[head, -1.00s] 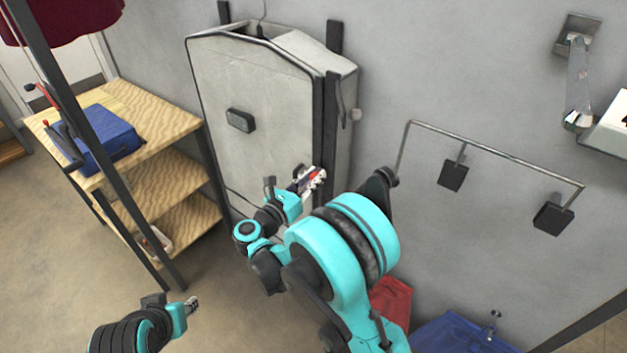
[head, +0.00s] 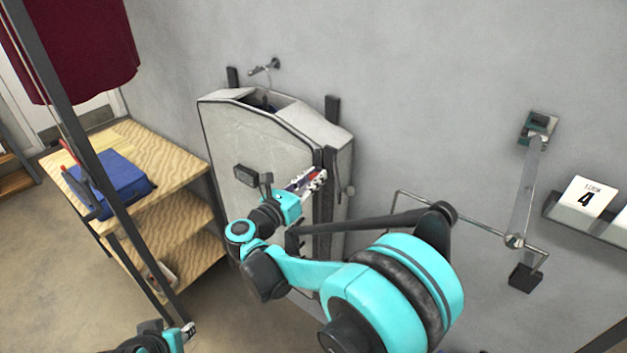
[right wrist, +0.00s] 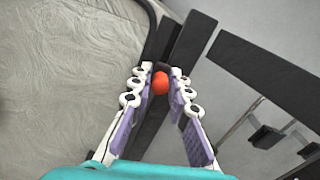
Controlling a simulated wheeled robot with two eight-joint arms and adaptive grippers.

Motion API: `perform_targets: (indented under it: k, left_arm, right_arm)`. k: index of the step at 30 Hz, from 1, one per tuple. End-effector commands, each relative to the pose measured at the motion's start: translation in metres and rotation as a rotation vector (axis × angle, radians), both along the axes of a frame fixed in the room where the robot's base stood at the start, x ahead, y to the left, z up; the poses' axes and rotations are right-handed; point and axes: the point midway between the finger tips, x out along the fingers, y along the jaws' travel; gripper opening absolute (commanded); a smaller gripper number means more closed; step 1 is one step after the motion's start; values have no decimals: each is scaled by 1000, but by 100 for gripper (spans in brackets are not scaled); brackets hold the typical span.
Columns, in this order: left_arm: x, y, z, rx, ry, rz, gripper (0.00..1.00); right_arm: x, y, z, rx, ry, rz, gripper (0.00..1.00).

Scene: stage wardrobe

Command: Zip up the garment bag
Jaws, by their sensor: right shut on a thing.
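The pale grey garment bag (head: 262,140) with dark edging hangs against the wall. Its top shows a dark gap around the hanger hook. A dark strip (head: 326,205) runs down its right front edge. My right gripper (head: 314,179) is at this edge, a little below the bag's upper right corner. In the right wrist view its fingers (right wrist: 159,80) are shut on a round orange-red pull (right wrist: 160,84), beside the bag's pale front (right wrist: 60,80). Whether the strip is closed below is hidden by my arm. My left gripper (head: 187,331) is low at left, away from the bag; its jaws are too small to judge.
A wooden shelf unit (head: 165,160) with a blue folded item (head: 115,180) stands left of the bag. A dark post (head: 75,130) crosses in front of it. A metal wall rail (head: 420,200) and hinged bracket arm (head: 526,190) are at right.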

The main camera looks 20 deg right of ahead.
Motion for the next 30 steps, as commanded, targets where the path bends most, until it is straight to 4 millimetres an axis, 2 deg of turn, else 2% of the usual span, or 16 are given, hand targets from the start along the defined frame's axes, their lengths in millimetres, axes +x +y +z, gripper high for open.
perform_targets:
  k: [9,10,12,23,26,30]
  left_arm:
    - [0,0,0,0,0,0,33]
    - [0,0,0,0,0,0,33]
    - [0,0,1,0,0,0,33]
    - [0,0,0,0,0,0,33]
    - [0,0,0,0,0,0,33]
    - [0,0,0,0,0,0,33]
  right_arm:
    - [1,0,4,-10,-2,1,0]
    - [1,0,4,-10,-2,1,20]
    - [1,0,4,-9,-2,1,37]
    - [-2,3,2,-5,-1,2,37]
    - [-9,13,2,-5,-1,4,37]
    - [-26,36,2,-5,-2,6,37]
